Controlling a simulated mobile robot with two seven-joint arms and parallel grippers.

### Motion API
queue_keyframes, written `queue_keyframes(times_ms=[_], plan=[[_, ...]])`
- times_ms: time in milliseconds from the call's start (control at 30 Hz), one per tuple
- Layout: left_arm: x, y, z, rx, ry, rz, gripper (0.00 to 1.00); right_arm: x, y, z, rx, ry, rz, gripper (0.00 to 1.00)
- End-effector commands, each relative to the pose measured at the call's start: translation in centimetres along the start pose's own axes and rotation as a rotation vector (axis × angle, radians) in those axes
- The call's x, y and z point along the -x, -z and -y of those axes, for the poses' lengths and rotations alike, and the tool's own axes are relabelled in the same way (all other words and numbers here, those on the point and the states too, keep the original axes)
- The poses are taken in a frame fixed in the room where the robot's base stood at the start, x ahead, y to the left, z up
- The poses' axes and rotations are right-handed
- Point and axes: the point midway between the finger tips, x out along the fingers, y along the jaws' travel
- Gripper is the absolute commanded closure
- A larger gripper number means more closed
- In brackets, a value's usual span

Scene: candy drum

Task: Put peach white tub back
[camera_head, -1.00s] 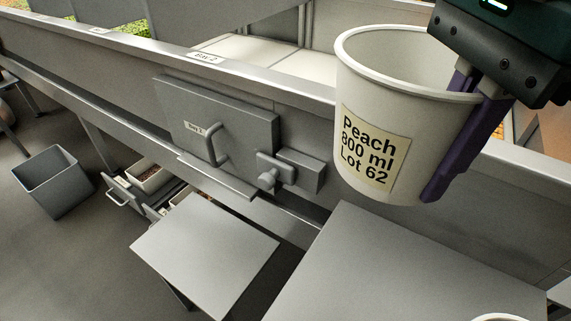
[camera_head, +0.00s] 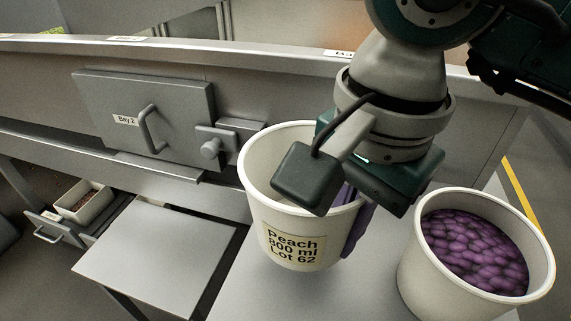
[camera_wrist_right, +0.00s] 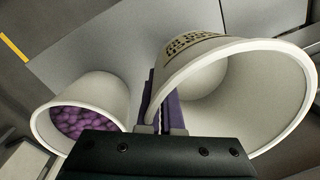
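The peach white tub (camera_head: 292,243), labelled "Peach 800 ml Lot 62", hangs upright in my right gripper (camera_head: 352,218) in the head view. The purple fingers are shut on its right wall, one of them outside it. In the right wrist view the tub (camera_wrist_right: 245,95) is at the right of the fingers (camera_wrist_right: 162,105), and what shows of its inside is empty. In the head view the tub is in front of a grey table (camera_head: 235,290); I cannot tell whether its base touches it. My left gripper is not in view.
A second white tub (camera_head: 425,275) full of purple candies stands close to the right of the held tub. A bay with a "Bay 2" hatch (camera_head: 150,115) is behind. A smaller grey table (camera_head: 155,255) and an open drawer (camera_head: 60,228) are at the left.

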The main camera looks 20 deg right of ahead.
Motion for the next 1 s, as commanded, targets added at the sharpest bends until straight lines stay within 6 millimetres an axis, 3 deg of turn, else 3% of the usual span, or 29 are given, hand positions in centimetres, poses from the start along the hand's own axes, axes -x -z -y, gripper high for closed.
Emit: queue_keyframes(times_ms=[367, 800, 1000], plan=[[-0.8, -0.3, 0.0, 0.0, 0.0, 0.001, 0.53, -4.7, 0.0, -0.3, -0.001, -0.001, 0.001, 1.0], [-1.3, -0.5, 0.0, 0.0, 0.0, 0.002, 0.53, -5.5, 0.1, -0.3, 0.0, 0.002, -0.001, 1.0], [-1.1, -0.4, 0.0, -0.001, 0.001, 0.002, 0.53, -5.3, 0.0, -0.3, 0.0, 0.001, 0.0, 0.75]])
